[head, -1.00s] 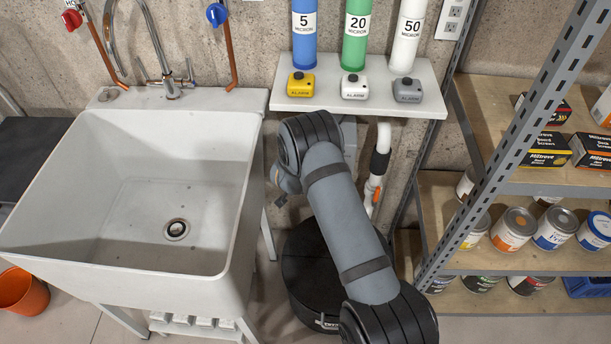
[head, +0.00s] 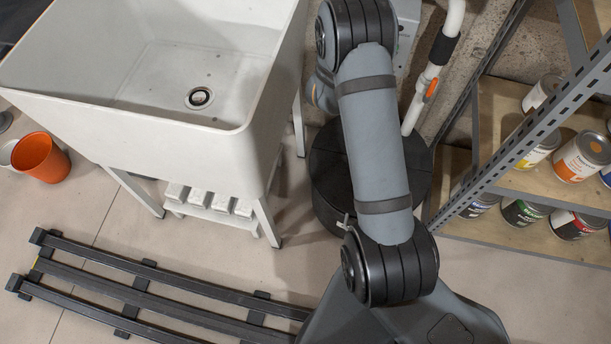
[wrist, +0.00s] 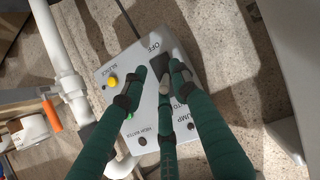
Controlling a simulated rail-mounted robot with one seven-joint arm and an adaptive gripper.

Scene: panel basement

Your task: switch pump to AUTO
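In the wrist view the grey pump control box (wrist: 112,72) is on the concrete wall. It carries a yellow SILENCE button (wrist: 112,81), a green light (wrist: 129,116) and a lamp marked HIGH WATER (wrist: 142,141). A dark switch area (wrist: 158,66) lies beside the OFF lettering, partly behind my fingers; the switch's position cannot be made out. My gripper (wrist: 158,76) has green-sleeved fingers with tips over this area. The left finger stands apart from the other two; contact is unclear. In the head view the box's edge (head: 408,36) shows beside my arm, which hides my gripper.
A white sink (head: 125,105) stands at left, with an orange bucket (head: 40,157) below. A white pipe (head: 431,72) runs close right of the box. Shelves with paint cans (head: 580,157) stand at right.

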